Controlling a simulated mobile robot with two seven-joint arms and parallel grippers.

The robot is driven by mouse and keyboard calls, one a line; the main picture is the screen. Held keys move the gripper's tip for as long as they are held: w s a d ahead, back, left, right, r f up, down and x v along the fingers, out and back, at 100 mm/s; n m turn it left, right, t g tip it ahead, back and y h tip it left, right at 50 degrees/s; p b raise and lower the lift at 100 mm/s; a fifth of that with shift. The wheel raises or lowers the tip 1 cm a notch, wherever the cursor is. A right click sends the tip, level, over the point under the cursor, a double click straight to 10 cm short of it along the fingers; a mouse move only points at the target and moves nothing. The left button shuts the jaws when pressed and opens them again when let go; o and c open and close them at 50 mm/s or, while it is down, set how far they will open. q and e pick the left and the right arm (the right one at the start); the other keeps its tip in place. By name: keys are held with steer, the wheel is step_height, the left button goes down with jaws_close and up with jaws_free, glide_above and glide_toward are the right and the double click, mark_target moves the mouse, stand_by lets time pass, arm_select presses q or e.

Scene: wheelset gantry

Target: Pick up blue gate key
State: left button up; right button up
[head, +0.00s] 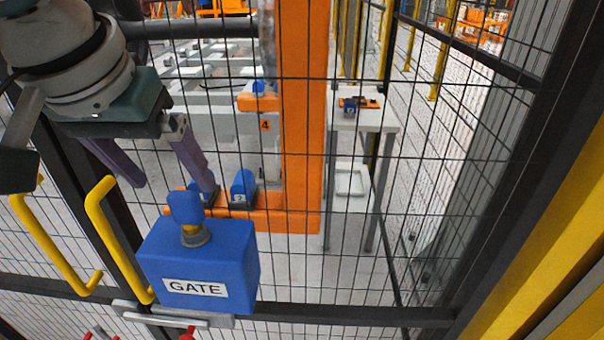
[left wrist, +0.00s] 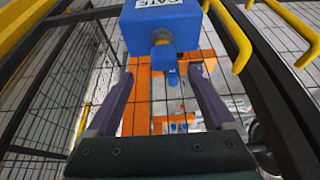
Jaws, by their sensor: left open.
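The blue gate key (head: 184,207) stands in the lock on top of the blue box marked GATE (head: 207,262), its rounded head upward. In the left wrist view the key (left wrist: 169,68) points toward my gripper from the box (left wrist: 183,22). My left gripper (head: 174,184) is open and empty, with purple fingers above and beside the key head in the head view. In the left wrist view the fingers (left wrist: 159,80) lie to either side of the key, apart from it. My right gripper is not in view.
Yellow handles (head: 112,235) stand left of the box on the black mesh fence gate. Behind the mesh, an orange post marked 4 (head: 303,120) carries other blue keys (head: 243,188). A white table (head: 374,122) stands farther back.

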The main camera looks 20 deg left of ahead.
mark_target(191, 208)
arm_select(q)
steer(key=shift+w+a+f, duration=0.15)
steer(key=shift+w+f, duration=0.2)
steer(key=shift+f, duration=0.1)
steer(key=x, duration=0.6)
steer(key=p+x, duration=0.1)
steer(key=x, duration=0.1)
steer(key=shift+w+a+f, duration=0.1)
steer(key=shift+a+f, duration=0.2)
steer(key=shift+f, duration=0.1)
jaws_close()
steer(key=shift+r, duration=0.1)
